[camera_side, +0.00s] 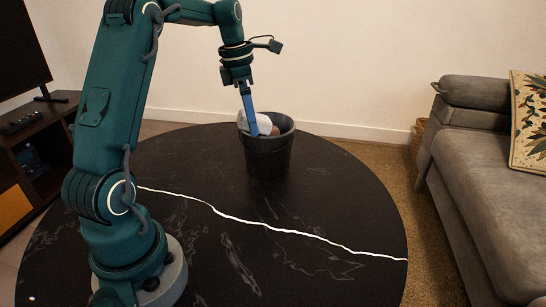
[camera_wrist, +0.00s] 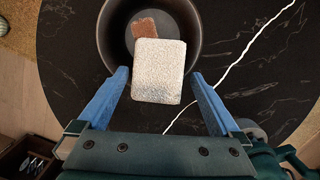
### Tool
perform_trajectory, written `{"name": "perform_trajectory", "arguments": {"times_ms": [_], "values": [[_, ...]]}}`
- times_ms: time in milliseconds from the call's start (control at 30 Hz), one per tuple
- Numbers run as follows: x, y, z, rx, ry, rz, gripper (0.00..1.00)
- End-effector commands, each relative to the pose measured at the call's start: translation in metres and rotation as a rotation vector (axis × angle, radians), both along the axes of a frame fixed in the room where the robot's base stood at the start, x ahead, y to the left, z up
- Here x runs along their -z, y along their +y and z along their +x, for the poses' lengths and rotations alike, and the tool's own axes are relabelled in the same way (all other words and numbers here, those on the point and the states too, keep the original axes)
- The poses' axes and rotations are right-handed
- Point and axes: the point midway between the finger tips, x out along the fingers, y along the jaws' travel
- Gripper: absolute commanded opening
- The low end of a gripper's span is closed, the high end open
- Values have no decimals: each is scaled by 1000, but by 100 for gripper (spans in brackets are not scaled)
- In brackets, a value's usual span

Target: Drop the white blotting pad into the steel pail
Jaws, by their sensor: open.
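The white blotting pad (camera_wrist: 159,70) is a pale, speckled block between my gripper's blue fingers, with a gap on each side. In the side view the pad (camera_side: 264,124) is tilted at the mouth of the dark steel pail (camera_side: 268,157), partly below the rim. I cannot tell whether it rests on something or hangs free. The pail (camera_wrist: 191,43) is upright, its opening beyond the pad in the wrist view. My gripper (camera_side: 253,132) is open and points down at the pail's left side; its fingertips also show in the wrist view (camera_wrist: 160,76).
A reddish-brown block (camera_wrist: 144,27) lies inside the pail. A grey sofa (camera_side: 485,165) stands at the right, a dark cabinet (camera_side: 40,150) at the left.

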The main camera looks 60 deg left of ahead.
Motion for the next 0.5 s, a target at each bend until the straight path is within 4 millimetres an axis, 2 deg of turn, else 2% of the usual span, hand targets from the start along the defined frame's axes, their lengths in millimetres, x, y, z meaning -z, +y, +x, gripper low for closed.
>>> {"name": "perform_trajectory", "arguments": {"times_ms": [167,500], "values": [[-9,1,1,1,-3,2,100],[-57,4,-6,-1,-3,3,100]]}}
